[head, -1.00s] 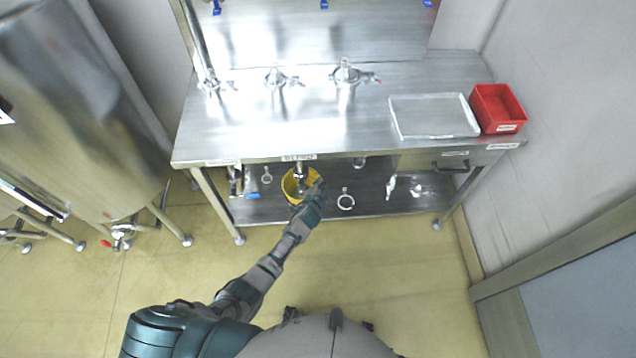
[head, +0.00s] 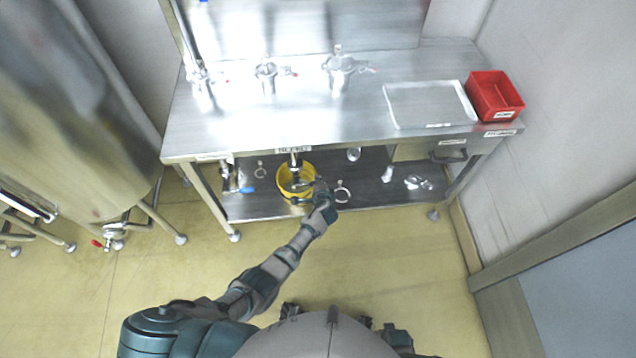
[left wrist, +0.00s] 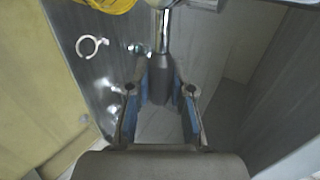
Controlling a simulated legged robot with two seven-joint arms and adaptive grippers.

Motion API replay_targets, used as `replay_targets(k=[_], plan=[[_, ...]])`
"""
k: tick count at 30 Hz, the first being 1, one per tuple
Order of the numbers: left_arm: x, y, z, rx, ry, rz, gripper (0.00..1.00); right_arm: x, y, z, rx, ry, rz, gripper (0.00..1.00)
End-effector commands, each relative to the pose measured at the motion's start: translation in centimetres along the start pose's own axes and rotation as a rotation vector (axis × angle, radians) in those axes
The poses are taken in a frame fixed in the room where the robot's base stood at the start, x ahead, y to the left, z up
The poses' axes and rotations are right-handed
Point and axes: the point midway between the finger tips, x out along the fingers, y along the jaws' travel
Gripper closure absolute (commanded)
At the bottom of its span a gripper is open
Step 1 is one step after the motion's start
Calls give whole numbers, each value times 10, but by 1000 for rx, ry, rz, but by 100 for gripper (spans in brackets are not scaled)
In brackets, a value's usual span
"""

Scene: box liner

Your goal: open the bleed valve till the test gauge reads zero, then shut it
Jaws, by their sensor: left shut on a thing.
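The bleed valve (head: 294,160) hangs under the table's front edge, below a label plate that looks like "BLEED". A yellow bucket (head: 283,186) stands beneath it on the lower shelf. My left gripper (head: 318,188) is at the bucket's right side, toward the front. In the left wrist view, my left gripper (left wrist: 161,92) has its two blue-padded fingers around a dark grey handle (left wrist: 161,60) on a bright metal stem, and is shut on it. I cannot make out the test gauge or its reading. My right gripper is not in view.
The steel table (head: 240,135) carries several metal fittings, a flat tray (head: 430,104) and a red bin (head: 495,97). A ring clamp (head: 343,191) and other small parts lie on the lower shelf. A steel tank (head: 75,110) stands left. Floor in front is clear.

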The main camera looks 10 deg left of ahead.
Motion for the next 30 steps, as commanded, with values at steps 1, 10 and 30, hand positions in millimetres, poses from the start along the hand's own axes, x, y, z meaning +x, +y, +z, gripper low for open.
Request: replay_targets(k=[1, 10, 30], plan=[[-1, 2, -3, 3, 5, 3, 100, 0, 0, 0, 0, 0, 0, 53], [-1, 3, -2, 4, 4, 3, 100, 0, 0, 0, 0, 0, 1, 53], [-25, 2, 0, 2, 1, 0, 52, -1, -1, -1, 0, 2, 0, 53]])
